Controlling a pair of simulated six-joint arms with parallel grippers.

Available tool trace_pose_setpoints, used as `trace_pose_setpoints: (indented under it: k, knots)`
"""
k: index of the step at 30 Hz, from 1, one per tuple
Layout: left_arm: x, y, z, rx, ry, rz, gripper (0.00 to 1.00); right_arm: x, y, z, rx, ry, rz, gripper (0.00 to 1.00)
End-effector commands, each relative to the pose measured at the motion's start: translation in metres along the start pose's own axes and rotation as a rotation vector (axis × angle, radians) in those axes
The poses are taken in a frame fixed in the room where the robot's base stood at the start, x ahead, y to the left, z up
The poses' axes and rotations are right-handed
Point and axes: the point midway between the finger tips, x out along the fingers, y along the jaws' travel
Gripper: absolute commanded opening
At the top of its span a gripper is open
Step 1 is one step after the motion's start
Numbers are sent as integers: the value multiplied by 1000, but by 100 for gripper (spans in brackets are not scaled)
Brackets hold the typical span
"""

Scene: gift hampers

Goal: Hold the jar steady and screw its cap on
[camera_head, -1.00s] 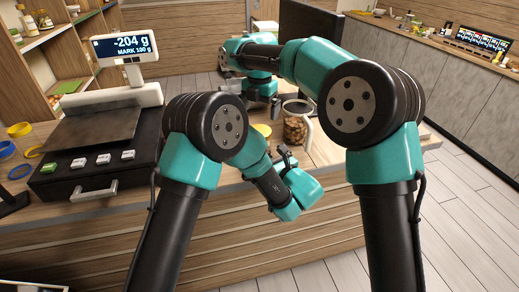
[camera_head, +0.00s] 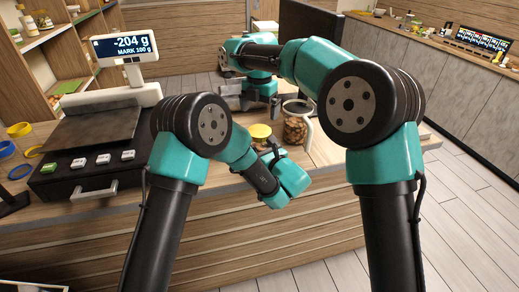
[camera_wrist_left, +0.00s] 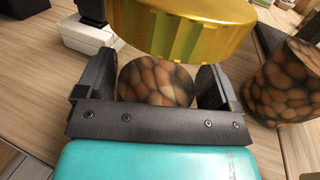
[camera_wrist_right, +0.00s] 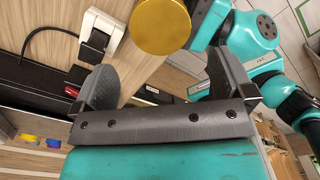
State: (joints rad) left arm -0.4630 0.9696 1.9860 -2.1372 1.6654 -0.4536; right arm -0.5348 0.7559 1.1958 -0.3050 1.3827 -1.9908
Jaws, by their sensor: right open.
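A nut-filled jar (camera_wrist_left: 155,82) stands between the fingers of my left gripper (camera_wrist_left: 157,88) in the left wrist view, with a ribbed gold cap (camera_wrist_left: 180,25) over its top. I cannot tell how firmly the cap sits. The cap also shows in the head view (camera_head: 260,131) and as a round disc in the right wrist view (camera_wrist_right: 160,25).
A second nut-filled jar (camera_head: 296,125) stands close to the right of the capped one. A scale (camera_head: 95,135) with a display reading -204 g is at the left. Yellow and blue rings (camera_head: 18,130) lie at the far left. The counter's front edge is close to my left arm.

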Motion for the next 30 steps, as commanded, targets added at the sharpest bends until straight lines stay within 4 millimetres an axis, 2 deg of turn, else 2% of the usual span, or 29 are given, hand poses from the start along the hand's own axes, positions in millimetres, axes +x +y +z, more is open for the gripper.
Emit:
trace_pose_setpoints:
  k: [2,17,23,30]
  knots:
    - [0,0,0,0,0,0,68,0,0,0,0,0,0,100]
    - [0,0,0,0,0,0,21,0,0,0,0,0,0,100]
    - [0,0,0,0,0,0,20,10,0,0,0,1,-3,100]
    - [0,0,0,0,0,0,20,40,-1,0,0,1,-3,100]
